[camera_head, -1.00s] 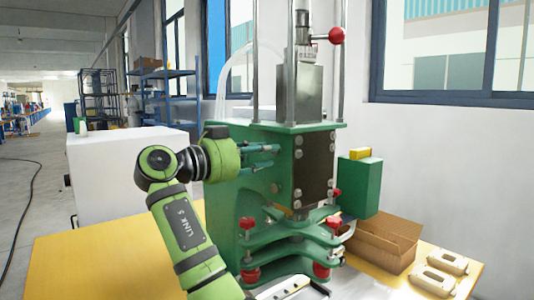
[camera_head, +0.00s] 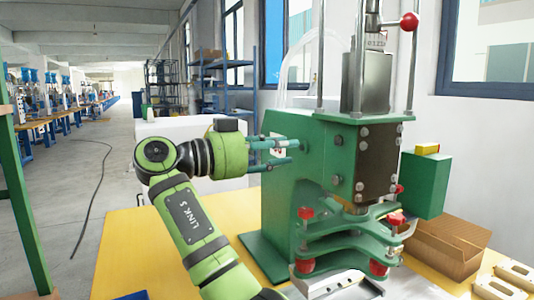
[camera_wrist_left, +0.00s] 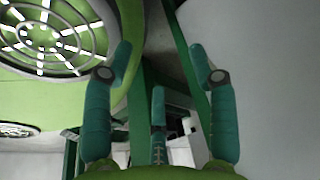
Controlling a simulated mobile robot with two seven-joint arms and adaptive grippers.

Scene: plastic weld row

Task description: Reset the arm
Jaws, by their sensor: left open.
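My right gripper (camera_head: 296,152) shows in the head view on a lime-green arm that rises from the bottom edge. Its teal fingers point right, apart from each other, with nothing seen between them. They overlap the upper left of the green press (camera_head: 291,193) in the picture; I cannot tell if they touch it. My left gripper (camera_wrist_left: 160,65) shows in the left wrist view, its teal fingers spread wide and empty. It is not in the head view.
The press stands on a yellow table (camera_head: 130,250). A cardboard box (camera_head: 447,250) and pale parts (camera_head: 515,275) lie at its right. A white cabinet (camera_head: 190,135) stands behind the arm. A green post (camera_head: 22,210) is at far left. The aisle floor has a black cable (camera_head: 97,190).

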